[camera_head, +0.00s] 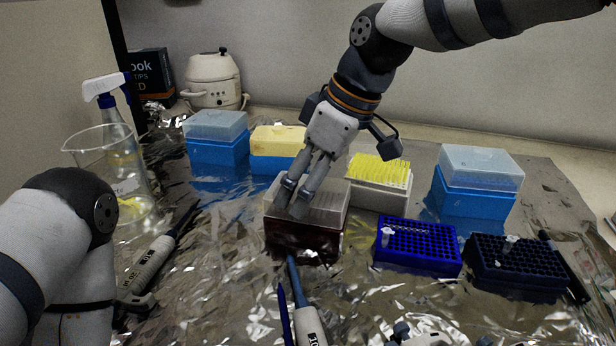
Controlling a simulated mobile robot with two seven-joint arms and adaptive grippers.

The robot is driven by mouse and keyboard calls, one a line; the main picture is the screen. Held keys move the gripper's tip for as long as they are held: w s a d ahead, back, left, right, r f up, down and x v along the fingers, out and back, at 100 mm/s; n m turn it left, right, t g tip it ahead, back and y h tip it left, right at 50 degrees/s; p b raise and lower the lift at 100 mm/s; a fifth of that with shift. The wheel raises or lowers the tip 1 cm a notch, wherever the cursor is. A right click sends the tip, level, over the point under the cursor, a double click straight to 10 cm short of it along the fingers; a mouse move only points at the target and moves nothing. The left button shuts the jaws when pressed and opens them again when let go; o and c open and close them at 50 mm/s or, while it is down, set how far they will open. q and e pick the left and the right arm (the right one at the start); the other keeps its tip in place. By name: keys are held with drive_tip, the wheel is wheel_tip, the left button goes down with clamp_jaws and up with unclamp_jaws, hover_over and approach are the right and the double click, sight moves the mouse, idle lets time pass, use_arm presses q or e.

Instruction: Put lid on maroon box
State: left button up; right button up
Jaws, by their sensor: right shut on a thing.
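The maroon box (300,241) stands on the foil-covered bench near the middle of the view. A clear, greyish lid (330,204) is at its top, roughly lined up with the box. My right gripper (291,207) reaches down from above and is shut on the lid at its left front part. I cannot tell whether the lid is fully seated or slightly above the rim. The fingers hide part of the lid. My left arm shows at the left edge, but its gripper is not visible.
Behind stand a yellow-lidded blue box (278,140), a rack of yellow tips (380,172) and clear-lidded blue boxes (218,128) (480,168). Blue tube racks (418,246) (515,266) are at right. Pipettes (305,312) (150,262) lie in front and left. A glass beaker (110,165) stands left.

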idle(0.4)
drive_tip(key=o, duration=1)
drive_tip(key=v, duration=1.2)
